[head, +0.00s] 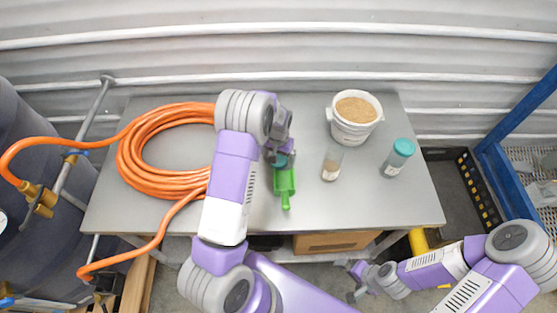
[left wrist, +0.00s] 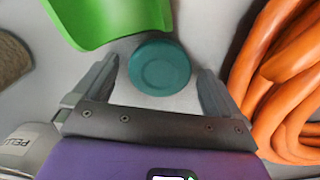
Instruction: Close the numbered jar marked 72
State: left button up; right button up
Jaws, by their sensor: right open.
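A loose teal lid (left wrist: 160,66) lies flat on the table between the fingers of my left gripper (left wrist: 156,80). The fingers are open, with a gap on both sides of the lid. In the head view my left gripper (head: 281,153) mostly hides the lid. An open clear jar (head: 332,165) with brown contents stands to the right of the gripper. Another jar (head: 397,158) wears a teal lid further right. The jars' numbers are too small to read. My right gripper (head: 354,282) is open and empty, in front of the table.
A green scoop (head: 284,184) lies close to the lid, on its near side. An orange hose coil (head: 135,150) covers the table's left part. A white bucket (head: 348,132) of grain stands at the back right. The front right of the tabletop (head: 390,205) is clear.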

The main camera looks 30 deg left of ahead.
aim_at(279, 159)
pick_arm(q)
jog(key=c, duration=1)
jog(key=shift+o, duration=0.2)
notch_tip(279, 159, up, 10)
